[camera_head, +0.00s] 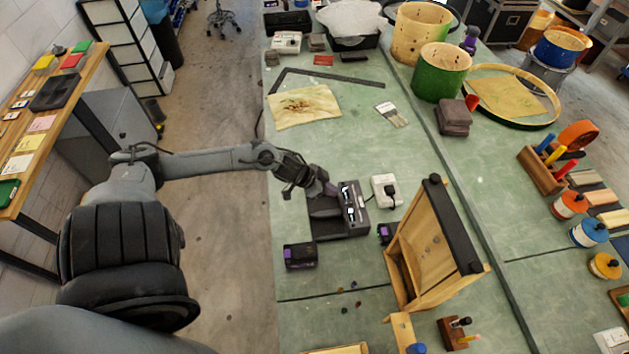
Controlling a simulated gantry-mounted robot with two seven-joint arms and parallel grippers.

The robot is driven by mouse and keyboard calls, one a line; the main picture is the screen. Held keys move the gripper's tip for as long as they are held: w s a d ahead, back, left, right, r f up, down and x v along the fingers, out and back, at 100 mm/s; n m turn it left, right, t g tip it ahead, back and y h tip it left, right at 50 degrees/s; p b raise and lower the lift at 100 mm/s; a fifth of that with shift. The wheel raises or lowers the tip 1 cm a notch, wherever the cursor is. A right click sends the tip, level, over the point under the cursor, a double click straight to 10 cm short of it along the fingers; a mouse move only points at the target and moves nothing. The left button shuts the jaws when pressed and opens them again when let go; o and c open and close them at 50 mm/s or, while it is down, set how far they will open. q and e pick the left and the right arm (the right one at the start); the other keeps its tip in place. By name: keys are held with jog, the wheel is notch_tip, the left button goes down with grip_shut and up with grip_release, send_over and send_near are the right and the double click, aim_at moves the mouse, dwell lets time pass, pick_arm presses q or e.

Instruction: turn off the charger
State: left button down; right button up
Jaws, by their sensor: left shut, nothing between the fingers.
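The charger (354,222) is a dark box on the green bench, with a lighter front panel that has small white and blue details. A white socket box (381,182) with a black plug (391,194) in it sits just right of the charger. My left gripper (327,190) reaches in from the left, shut and empty, at the charger's upper left side. Whether its fingertips touch the charger I cannot tell. The gripper hides part of the charger's left side. My right gripper is not in view.
A black and purple battery (300,256) lies left of the charger, and another (386,233) lies right of it. A tall wooden frame (433,245) stands close on the right. Drum shells (441,72) stand at the back.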

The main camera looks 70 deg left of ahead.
pick_arm(q)
jog(key=p+v, duration=0.1)
jog(key=v, duration=0.5)
jog(key=shift+s+f, duration=0.25)
jog(key=shift+s, duration=0.2)
jog(key=shift+a, duration=0.1)
